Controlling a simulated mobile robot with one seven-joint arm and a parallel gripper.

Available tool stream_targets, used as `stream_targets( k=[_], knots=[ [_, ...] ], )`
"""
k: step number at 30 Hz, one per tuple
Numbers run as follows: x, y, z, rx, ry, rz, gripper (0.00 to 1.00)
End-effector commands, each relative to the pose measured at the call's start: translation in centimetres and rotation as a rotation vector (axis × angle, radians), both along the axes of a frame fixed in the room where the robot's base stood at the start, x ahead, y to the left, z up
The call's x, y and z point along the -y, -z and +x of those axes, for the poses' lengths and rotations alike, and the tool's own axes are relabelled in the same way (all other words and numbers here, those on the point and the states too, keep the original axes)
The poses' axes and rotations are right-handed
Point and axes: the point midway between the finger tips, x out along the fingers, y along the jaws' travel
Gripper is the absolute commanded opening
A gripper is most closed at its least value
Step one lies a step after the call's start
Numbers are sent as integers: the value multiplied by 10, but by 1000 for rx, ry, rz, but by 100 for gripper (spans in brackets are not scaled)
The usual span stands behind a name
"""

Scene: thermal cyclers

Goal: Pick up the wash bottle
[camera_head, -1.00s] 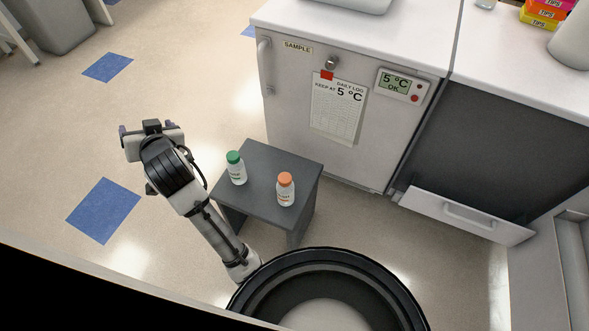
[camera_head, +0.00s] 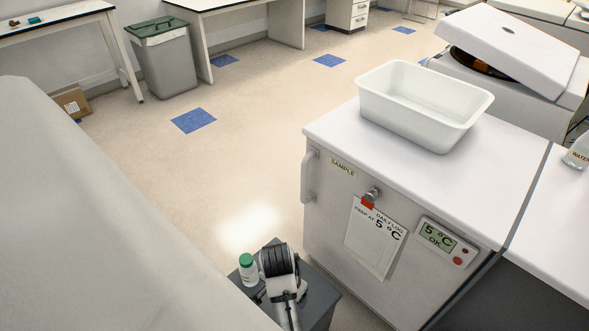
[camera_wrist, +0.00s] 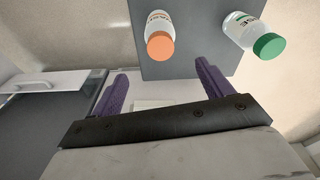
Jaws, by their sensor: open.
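A clear bottle (camera_head: 577,154) with a label starting "WATE" stands on the white counter at the right edge of the head view, partly cut off. It may be the wash bottle; its top is out of frame. My gripper (camera_wrist: 161,70) shows in the wrist view with its two purple fingers wide apart and nothing between them. It is near the grey stool (camera_wrist: 190,62), away from the counter. In the head view my arm covers part of the stool, and the fingers cannot be made out.
A green-capped bottle (camera_wrist: 250,35) and an orange-capped bottle (camera_wrist: 160,35) stand on the stool close by my fingers. A white tub (camera_head: 425,105) sits on the counter above the SAMPLE fridge (camera_head: 335,215). A bulky white machine (camera_head: 515,60) stands behind.

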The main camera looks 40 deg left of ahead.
Motion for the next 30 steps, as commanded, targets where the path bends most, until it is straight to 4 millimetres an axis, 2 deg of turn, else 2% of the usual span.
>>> stream_targets(
  k=[1, 9, 17, 24, 30],
  knots=[
    [0, 14, 0, -2, -1, -2, 79],
    [-1, 58, 6, 0, -1, 1, 79],
    [-1, 77, 6, 1, -2, 1, 79],
    [-2, 113, 4, 1, -1, 1, 79],
    [-2, 121, 5, 3, -1, 3, 79]
  ],
)
